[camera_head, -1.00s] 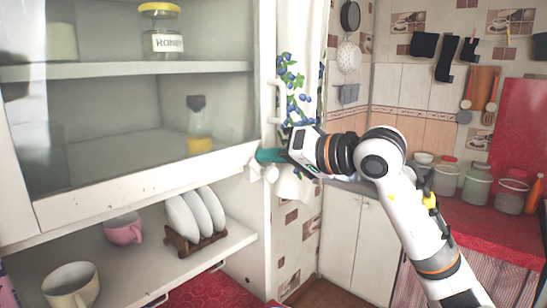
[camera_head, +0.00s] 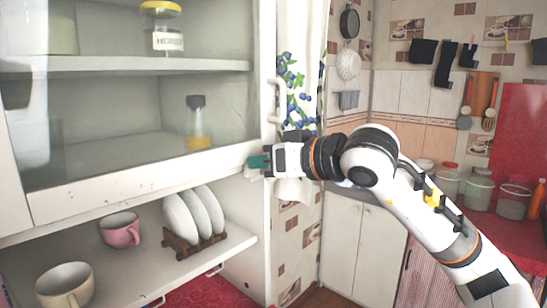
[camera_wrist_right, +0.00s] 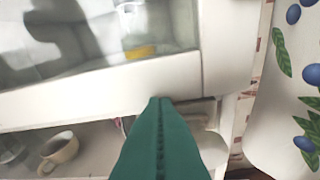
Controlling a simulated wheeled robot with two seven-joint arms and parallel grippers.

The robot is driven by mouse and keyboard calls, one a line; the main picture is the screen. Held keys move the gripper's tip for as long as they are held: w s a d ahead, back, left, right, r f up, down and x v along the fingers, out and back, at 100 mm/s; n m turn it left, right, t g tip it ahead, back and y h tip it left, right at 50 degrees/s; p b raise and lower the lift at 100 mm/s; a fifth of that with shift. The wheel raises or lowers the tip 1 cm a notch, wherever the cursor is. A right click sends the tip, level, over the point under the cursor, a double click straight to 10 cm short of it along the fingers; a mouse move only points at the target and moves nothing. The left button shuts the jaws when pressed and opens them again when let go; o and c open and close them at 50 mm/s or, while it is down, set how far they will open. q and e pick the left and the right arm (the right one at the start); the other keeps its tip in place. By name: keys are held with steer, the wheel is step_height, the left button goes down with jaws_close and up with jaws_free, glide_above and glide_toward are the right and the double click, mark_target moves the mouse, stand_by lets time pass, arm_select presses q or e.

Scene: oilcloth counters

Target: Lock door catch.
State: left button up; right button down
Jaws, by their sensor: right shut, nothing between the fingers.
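The cabinet's glass door (camera_head: 130,185) is in its frame, its lower right corner by my right gripper (camera_head: 259,162). The right gripper's green fingers are shut and empty, pointing left at that corner. In the right wrist view the shut fingers (camera_wrist_right: 160,138) reach up to the door's bottom rail (camera_wrist_right: 110,88). The door catch is mostly hidden by the fingers; a small white part (camera_head: 252,174) shows just below them, and I cannot tell its position. I cannot tell whether the fingers touch it. My left gripper is not in view.
A white handle (camera_head: 273,101) is on the cabinet's right side. The open shelf (camera_head: 190,262) below holds a pink cup (camera_head: 120,231), a cream cup (camera_head: 64,285) and plates in a rack (camera_head: 193,216). A honey jar (camera_head: 162,27) stands behind the glass. A curtain (camera_head: 300,75) hangs at right.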

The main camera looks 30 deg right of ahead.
steer(key=b+v, duration=0.3)
steer(key=v, duration=0.9)
steer(key=shift+f, duration=0.15)
stand_by(0.4)
